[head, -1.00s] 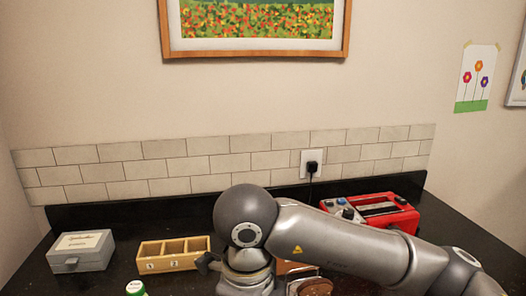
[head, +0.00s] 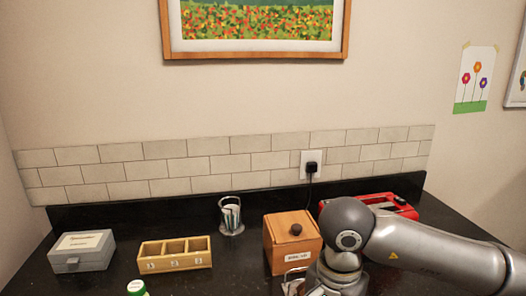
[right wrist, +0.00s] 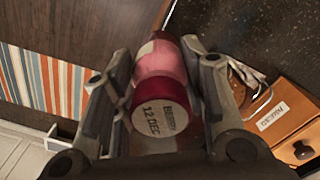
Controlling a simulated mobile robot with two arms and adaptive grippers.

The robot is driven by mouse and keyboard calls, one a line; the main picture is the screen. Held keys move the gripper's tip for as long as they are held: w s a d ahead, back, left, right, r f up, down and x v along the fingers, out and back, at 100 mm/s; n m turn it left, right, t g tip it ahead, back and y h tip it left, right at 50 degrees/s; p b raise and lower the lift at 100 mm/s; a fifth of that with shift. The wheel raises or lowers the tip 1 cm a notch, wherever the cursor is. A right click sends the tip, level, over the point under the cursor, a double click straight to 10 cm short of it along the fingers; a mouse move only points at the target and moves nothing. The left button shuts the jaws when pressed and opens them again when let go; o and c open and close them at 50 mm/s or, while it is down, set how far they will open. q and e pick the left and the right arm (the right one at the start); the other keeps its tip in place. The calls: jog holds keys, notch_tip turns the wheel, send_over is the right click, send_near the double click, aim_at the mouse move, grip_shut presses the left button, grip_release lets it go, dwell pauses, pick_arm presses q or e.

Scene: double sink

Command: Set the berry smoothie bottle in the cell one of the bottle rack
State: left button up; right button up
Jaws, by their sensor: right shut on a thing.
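The berry smoothie bottle (right wrist: 160,66) shows in the right wrist view, pink with dark red bands; writing on its near end reads like "BERRY 12 DEC". My right gripper (right wrist: 157,54) is shut on it, one finger on each side. In the head view the bottle and this gripper are hidden or below the picture; my right arm shows at lower right. The bottle rack (head: 175,265) is a low wooden tray with three empty-looking cells marked 1, 2 and 3, cell one at the left. It stands left of my right arm. My left gripper is in neither view.
A wooden box with a knob (head: 291,240) and a metal holder (head: 231,218) stand between the rack and my arm. A grey box (head: 80,251) is left of the rack. A green-and-white cap (head: 137,287) shows in front. A red appliance (head: 395,203) is behind my arm.

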jog(key=d+f+n, duration=0.2)
jog(key=d+n, duration=0.6)
jog(key=shift+s+n, duration=0.3)
jog(key=shift+a, duration=0.15)
